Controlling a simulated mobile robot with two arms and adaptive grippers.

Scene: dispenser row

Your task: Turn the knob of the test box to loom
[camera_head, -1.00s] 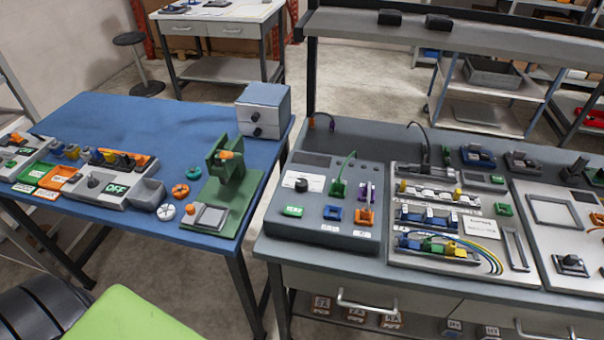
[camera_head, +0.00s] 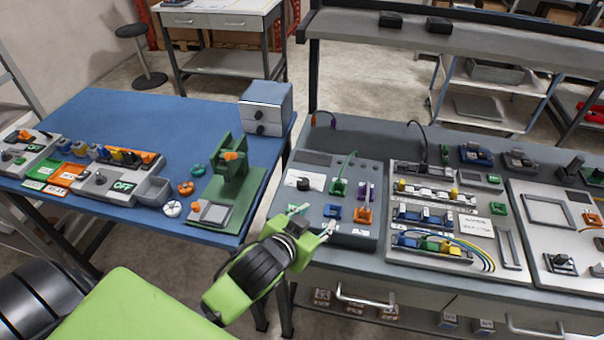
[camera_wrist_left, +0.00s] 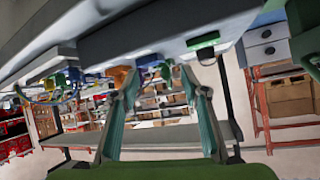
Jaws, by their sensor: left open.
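The test box (camera_head: 285,207) is a grey sloped panel at the left end of the grey bench. Its black knob (camera_head: 304,184) sits on a white label near the upper left; the label's text is too small to read. My left gripper (camera_head: 313,219) is open and empty, at the box's front left corner, below and apart from the knob. It partly covers the front of the box. In the left wrist view its two fingers (camera_wrist_left: 158,88) are spread, with the tilted box above them; the knob cannot be made out there. My right gripper is not in view.
Green, blue and orange connectors (camera_head: 363,215) stand on the box near the knob. A silver panel (camera_head: 400,247) with wires lies just right. A blue table (camera_head: 110,115) with a green stand (camera_head: 233,165) is to the left, across a narrow gap.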

